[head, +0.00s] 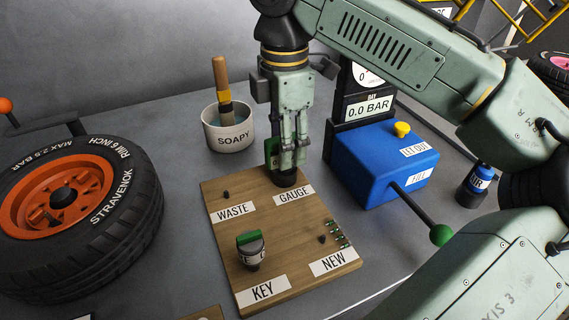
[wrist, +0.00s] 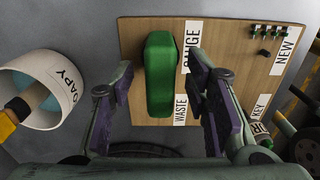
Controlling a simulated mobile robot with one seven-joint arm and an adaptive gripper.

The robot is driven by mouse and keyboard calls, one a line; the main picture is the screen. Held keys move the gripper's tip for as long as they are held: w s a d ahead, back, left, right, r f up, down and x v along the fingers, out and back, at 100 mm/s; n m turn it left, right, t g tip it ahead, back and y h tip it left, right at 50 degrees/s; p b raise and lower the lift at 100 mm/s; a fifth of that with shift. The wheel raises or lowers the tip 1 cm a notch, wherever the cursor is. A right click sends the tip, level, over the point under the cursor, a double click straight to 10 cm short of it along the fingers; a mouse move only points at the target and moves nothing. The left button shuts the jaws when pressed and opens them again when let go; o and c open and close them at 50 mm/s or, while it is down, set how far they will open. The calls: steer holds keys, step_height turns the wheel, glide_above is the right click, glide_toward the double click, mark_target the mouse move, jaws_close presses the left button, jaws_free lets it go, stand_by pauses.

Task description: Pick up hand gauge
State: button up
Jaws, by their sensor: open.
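The hand gauge (head: 271,152) is a green upright piece with a dark base at the far edge of the wooden board (head: 223,240), by the GAUGE label. My gripper partly hides it in the head view. In the wrist view the green gauge (wrist: 160,75) lies between the two finger lines, nearer the left finger. My gripper (head: 288,158) points down at the gauge. Its purple-padded fingers (wrist: 160,100) are open, one on each side, with gaps visible in the wrist view. I cannot tell how far down the gauge they reach.
A SOAPY pot (head: 229,133) with a brush stands behind left. A blue box (head: 381,165) with a green-knobbed lever is close on the right. A green-topped KEY tool (head: 251,250) stands on the board. A tyre (head: 112,250) lies at left.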

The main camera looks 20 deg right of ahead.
steer(key=shift+f, duration=0.15)
steer(key=shift+c, duration=0.3)
jaws_close()
stand_by(0.3)
